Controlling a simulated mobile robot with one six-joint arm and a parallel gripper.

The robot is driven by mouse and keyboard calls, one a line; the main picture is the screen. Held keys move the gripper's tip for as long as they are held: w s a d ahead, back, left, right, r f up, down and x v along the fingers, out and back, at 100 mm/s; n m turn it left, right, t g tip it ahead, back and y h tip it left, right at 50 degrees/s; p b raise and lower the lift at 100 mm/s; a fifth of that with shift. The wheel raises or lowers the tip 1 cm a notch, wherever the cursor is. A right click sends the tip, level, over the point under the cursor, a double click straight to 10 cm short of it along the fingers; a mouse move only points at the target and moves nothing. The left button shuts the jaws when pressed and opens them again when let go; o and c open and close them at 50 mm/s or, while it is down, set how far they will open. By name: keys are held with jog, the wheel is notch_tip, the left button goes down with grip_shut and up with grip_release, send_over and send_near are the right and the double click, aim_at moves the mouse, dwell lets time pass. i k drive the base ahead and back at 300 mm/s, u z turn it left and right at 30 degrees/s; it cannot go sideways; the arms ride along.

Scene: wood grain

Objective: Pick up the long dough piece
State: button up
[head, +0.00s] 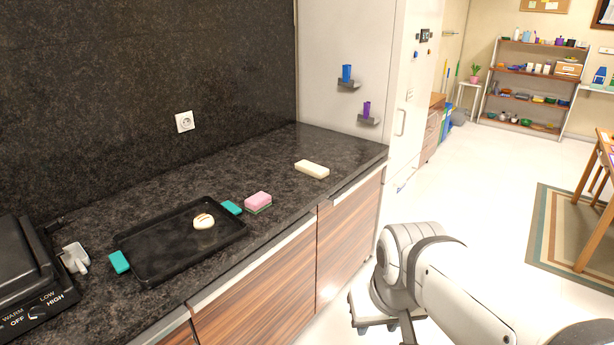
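A long, cream-coloured block with rounded edges (312,169), which looks like the long dough piece, lies on the dark countertop (285,165) near its right end. My gripper (384,326) is at the bottom of the head view, in front of the cabinets and over the floor. It is well apart from the block, below and to the right of it in the picture. Its fingers are partly hidden by the wrist, so I cannot tell whether it is open or shut. I see nothing held in it.
A black tray (165,255) with teal handles holds a round, striped bun (203,221). A pink and green sponge (258,201) lies between tray and block. A black appliance (28,275) stands at the far left. Small wall shelves (349,84) hold blue and purple cups.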

aim_at(312, 170)
jog(key=z, duration=0.8)
jog(key=i, duration=1.85)
jog(key=u, duration=0.55)
jog(key=i, duration=0.7)
jog(key=u, duration=0.65)
